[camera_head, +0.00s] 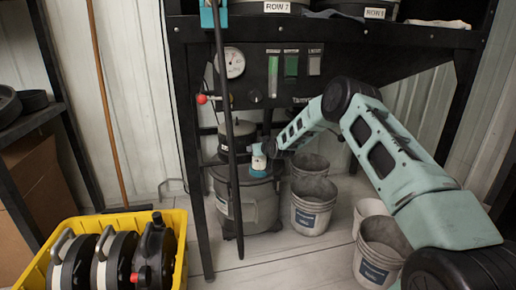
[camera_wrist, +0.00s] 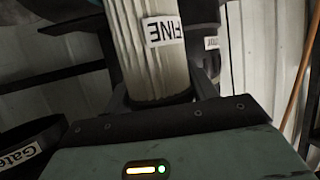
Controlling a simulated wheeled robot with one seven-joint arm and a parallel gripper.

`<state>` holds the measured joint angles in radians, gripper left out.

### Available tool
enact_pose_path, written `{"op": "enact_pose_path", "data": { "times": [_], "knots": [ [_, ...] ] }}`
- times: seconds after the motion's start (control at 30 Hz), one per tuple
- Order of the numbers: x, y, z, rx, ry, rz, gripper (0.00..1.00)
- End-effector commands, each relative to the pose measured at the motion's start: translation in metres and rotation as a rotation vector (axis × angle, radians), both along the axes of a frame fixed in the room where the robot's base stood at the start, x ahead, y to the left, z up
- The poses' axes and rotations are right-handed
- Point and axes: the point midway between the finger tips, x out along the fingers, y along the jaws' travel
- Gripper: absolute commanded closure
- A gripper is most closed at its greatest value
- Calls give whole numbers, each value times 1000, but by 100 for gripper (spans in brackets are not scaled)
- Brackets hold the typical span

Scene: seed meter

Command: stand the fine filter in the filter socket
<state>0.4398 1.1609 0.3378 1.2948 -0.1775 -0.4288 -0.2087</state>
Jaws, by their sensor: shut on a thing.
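The fine filter (camera_wrist: 150,75) is a pale, pleated cylinder with a white "FINE" label. In the wrist view it stands between the two fingers of my gripper (camera_wrist: 160,97), which is shut on it. In the head view, my gripper (camera_head: 268,149) is at the end of the arm, under the black panel. A small pale piece with a blue part, apparently the filter (camera_head: 258,160), shows there just above the grey canister (camera_head: 262,203). The filter socket cannot be made out clearly, and whether the filter touches anything below is hidden.
Several grey buckets (camera_head: 312,218) stand to the right of the canister. A black frame post and a dark vertical hose (camera_head: 230,130) run close left of my gripper. A yellow crate (camera_head: 42,262) with black discs is at lower left. A "Gate" label (camera_wrist: 18,157) shows in the wrist view.

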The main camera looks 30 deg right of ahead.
Motion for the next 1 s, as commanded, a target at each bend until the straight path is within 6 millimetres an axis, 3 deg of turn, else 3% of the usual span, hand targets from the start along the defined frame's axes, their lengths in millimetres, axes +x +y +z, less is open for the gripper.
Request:
{"op": "enact_pose_path", "data": {
  "times": [0.13, 0.17, 0.23, 0.53, 0.67, 1.0],
  "knots": [
    [0, 0, -1, -1, -2, 0, 69],
    [0, 0, -2, 0, 0, 0, 38],
    [0, 0, -2, 0, 0, 0, 21],
    [0, 0, 1, 0, -1, 0, 21],
    [0, 0, 14, 0, -2, -1, 21],
    [-54, 4, 37, -2, 2, 0, 21]
  ]
}}
